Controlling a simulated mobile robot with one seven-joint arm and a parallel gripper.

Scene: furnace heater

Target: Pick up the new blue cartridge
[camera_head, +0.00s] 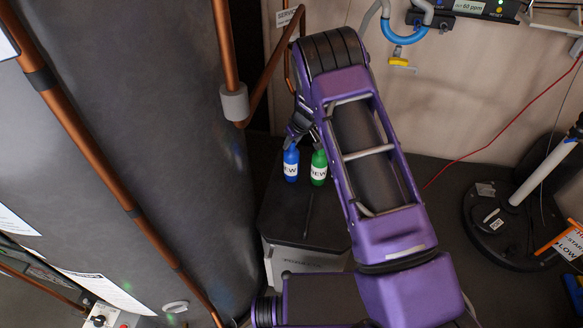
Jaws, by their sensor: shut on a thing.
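The blue cartridge (291,157) is a small upright bottle with a white label, above the dark box top at the centre. My gripper (294,141) comes down from above, with its fingers shut at the top of the blue cartridge. The finger contact is small and partly hidden by my purple arm. I cannot tell whether the cartridge still touches the box. A green cartridge (319,160) with a white label reading "NEW" stands close on its right, next to my forearm.
The dark-topped box (287,220) is under the cartridges. A large grey tank (130,110) with copper pipes fills the left. A round black base with a white pole (515,225) stands at the right, and a thin red wire (480,147) crosses the wall behind.

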